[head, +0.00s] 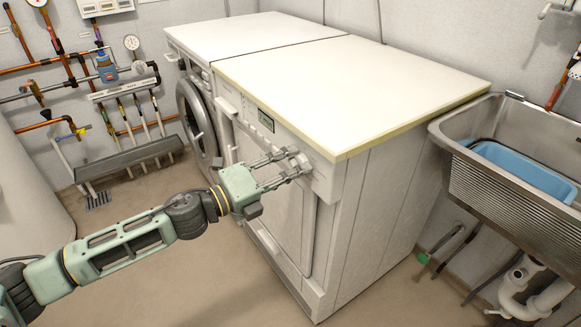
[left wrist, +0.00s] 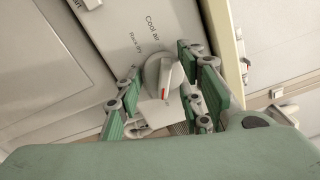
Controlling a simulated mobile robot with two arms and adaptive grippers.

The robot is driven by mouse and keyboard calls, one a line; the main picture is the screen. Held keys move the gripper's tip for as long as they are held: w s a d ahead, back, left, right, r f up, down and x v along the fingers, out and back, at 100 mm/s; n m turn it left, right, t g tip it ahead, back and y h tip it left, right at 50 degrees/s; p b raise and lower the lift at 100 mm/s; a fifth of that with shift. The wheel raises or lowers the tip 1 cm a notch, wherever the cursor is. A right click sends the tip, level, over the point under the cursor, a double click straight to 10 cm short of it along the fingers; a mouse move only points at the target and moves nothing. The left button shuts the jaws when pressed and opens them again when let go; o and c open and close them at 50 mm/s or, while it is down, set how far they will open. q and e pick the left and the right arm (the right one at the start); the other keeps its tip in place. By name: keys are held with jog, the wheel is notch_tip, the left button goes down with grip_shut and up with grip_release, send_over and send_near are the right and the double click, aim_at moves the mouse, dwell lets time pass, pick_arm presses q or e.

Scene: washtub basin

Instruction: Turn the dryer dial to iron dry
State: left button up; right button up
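The dryer (head: 345,215) is the white machine on the right, with a small display (head: 266,121) on its front panel. Its dial shows in the left wrist view (left wrist: 163,76) as a round light knob with a raised grip and a red mark. The printed words "Cool air" and "Rack dry" are readable beside it; no "iron dry" label is legible. My left gripper (head: 287,165) is at the panel's right end. In the left wrist view, its green-padded fingers (left wrist: 160,92) are apart, one on each side of the dial; I cannot tell whether they touch it. My right gripper is not in view.
A washer (head: 193,110) with a round door stands left of the dryer. A metal basin (head: 470,180) with a blue tub (head: 525,170) is at the right. Pipes and a rack (head: 130,160) line the left wall. The floor before the machines is clear.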

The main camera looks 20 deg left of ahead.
pick_arm(q)
jog(key=shift+o, duration=1.4)
jog(key=shift+f, duration=0.25)
jog(key=shift+r, duration=0.15)
jog(key=v, duration=1.2)
